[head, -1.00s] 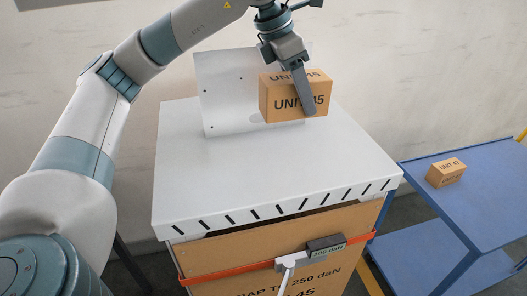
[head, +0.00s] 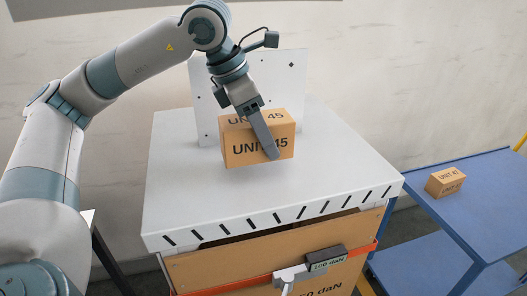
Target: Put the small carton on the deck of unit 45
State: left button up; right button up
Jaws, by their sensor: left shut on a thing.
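The small carton (head: 240,150) is brown and printed UNIT 45. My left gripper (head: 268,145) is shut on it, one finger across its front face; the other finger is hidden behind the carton. The carton is over the middle of the white deck (head: 190,205), in front of the upright white back plate (head: 285,75). It looks roughly level. I cannot tell whether its underside touches the deck. Below the deck is a large brown carton (head: 230,268) with an orange strap (head: 235,285) around it. My right gripper is not in view.
A blue table (head: 490,205) stands at the right with another small brown carton (head: 445,182) on it. The deck is bare around the held carton. A pale wall is behind.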

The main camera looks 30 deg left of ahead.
aim_at(264, 152)
pick_arm(q)
notch_tip(264, 152, down, 3)
jog(key=shift+f+b, duration=0.1)
jog(key=shift+b, duration=0.55)
jog(key=shift+f, duration=0.35)
jog(key=o, duration=1.4)
jog(key=shift+f, duration=0.1)
